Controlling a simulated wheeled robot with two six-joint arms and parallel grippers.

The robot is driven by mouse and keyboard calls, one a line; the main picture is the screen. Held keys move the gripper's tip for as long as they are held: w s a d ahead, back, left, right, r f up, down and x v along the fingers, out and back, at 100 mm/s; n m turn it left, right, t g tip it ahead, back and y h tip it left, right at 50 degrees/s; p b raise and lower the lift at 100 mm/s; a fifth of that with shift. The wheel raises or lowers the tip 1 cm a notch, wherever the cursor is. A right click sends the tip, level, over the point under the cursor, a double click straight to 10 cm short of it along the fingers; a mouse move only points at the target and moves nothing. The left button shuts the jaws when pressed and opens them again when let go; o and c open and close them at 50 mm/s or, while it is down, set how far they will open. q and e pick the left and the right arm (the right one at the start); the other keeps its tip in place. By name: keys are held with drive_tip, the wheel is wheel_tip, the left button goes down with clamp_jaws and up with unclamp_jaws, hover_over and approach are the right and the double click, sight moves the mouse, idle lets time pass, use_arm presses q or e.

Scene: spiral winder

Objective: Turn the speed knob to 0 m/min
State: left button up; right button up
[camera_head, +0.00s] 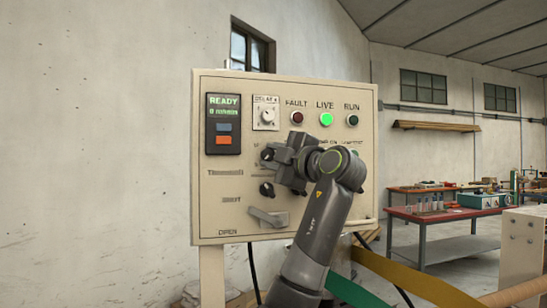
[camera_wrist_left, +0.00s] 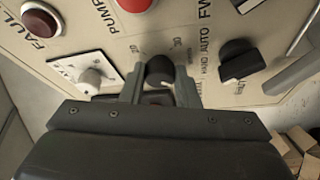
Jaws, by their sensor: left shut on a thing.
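The speed knob (camera_wrist_left: 160,70) is a round black knob on a cream control panel (camera_head: 215,185), with small scale numbers around it in the left wrist view. My left gripper (camera_wrist_left: 160,88) has one finger on each side of the knob and is shut on it. In the head view my left gripper (camera_head: 277,158) reaches the panel's middle from the lower right and hides most of the knob. The panel display (camera_head: 224,108) reads READY in green; the smaller line below is too blurred to read surely. My right gripper is not in view.
Close by are a white dial (camera_head: 267,115), a FAULT lamp (camera_head: 296,118), a lit green LIVE lamp (camera_head: 326,119), a RUN lamp (camera_head: 352,120), a black selector (camera_head: 267,189) and a grey lever handle (camera_head: 268,217). A red-topped workbench (camera_head: 440,214) stands behind at right.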

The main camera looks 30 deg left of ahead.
use_arm(q)
drive_tip(key=o, duration=1)
drive_tip(key=shift+c, duration=0.2)
drive_tip(key=b+v, duration=0.4)
drive_tip(key=v, duration=1.3)
drive_tip(key=shift+d+b, duration=0.25)
drive_tip(key=shift+b, duration=0.1)
drive_tip(key=shift+s, duration=0.1)
